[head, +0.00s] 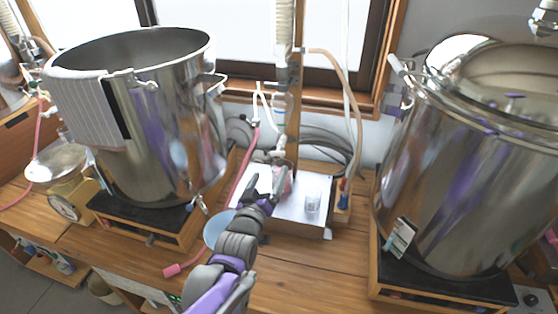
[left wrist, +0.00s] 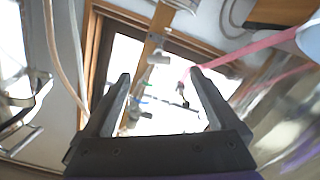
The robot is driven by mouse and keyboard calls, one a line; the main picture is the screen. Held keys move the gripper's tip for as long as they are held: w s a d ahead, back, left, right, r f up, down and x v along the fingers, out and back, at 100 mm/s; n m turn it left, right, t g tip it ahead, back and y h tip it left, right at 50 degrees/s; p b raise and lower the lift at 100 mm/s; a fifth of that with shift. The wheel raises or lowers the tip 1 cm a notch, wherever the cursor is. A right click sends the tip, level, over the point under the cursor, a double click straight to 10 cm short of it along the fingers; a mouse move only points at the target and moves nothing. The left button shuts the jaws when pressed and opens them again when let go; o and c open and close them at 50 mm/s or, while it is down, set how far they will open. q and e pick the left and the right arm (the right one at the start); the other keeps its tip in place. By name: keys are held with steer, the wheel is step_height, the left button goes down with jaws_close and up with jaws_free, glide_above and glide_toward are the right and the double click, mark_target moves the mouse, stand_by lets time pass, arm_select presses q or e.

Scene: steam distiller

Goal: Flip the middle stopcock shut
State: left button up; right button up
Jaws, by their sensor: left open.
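A small pale fitting that looks like the middle stopcock (head: 279,151) sits low on the upright glass and wooden column behind the white box. Its handle is too small to read as open or shut. My left gripper (head: 268,194) is in front of and below it, over the white box, apart from it. In the left wrist view my left gripper (left wrist: 160,74) is open with nothing between its fingers. A pale fitting (left wrist: 158,59) on the wooden post shows beyond the fingertips. My right gripper is not in view.
A large open steel pot (head: 165,130) stands left and a lidded steel vessel (head: 455,165) stands right.

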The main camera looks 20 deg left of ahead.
mark_target(277, 155)
arm_select(q)
steer(key=w, duration=1.1)
steer(key=shift+r, duration=0.15)
steer(key=c, duration=1.3)
steer(key=shift+m, duration=1.7)
steer(key=o, duration=1.3)
